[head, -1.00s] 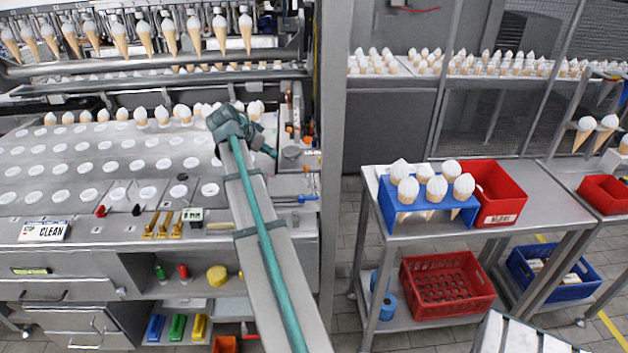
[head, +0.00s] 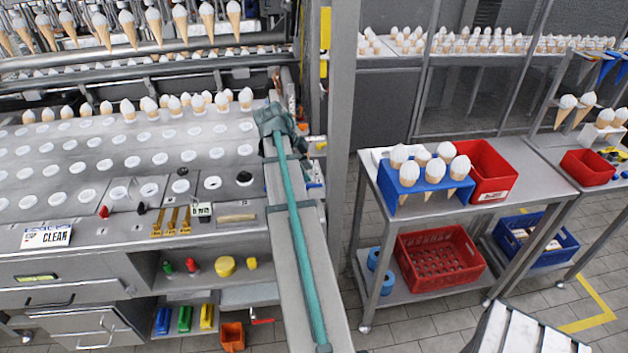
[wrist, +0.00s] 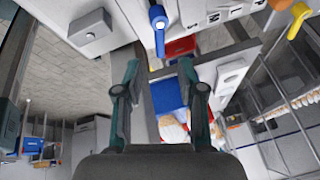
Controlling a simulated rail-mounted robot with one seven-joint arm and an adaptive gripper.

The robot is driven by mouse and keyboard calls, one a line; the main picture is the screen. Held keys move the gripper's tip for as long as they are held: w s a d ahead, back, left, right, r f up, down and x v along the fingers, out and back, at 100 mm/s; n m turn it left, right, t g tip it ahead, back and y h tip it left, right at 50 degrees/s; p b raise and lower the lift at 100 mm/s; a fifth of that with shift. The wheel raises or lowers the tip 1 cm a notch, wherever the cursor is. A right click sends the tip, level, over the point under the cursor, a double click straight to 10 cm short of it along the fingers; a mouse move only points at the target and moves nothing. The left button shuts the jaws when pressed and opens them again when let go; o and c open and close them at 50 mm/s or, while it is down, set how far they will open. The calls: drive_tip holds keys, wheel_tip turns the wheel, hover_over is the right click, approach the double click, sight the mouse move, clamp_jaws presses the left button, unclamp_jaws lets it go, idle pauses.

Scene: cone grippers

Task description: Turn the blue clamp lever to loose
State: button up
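The blue clamp lever (wrist: 159,32) shows at the top middle of the wrist view, a short rounded handle pointing down the picture from a pale panel edge. In the head view a bit of blue (head: 315,186) shows at the machine's right end, mostly hidden by my arm. My gripper (wrist: 160,72) is open, with its two dark green fingers spread apart and nothing between them. The lever lies beyond the fingertips, roughly in line with the gap, and looks untouched.
A yellow-handled part (wrist: 298,20) lies at the wrist view's upper right. A grey box (wrist: 90,30) is at upper left. A steel cart with a blue cone rack (head: 420,195) and red bins (head: 487,172) stands right of the machine's post (head: 343,120). Floor shows between them.

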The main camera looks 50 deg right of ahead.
sight(313, 185)
drive_tip(key=shift+p+x, duration=0.75)
drive_tip(key=shift+x, duration=2.45)
drive_tip(key=shift+c, duration=0.2)
clamp_jaws()
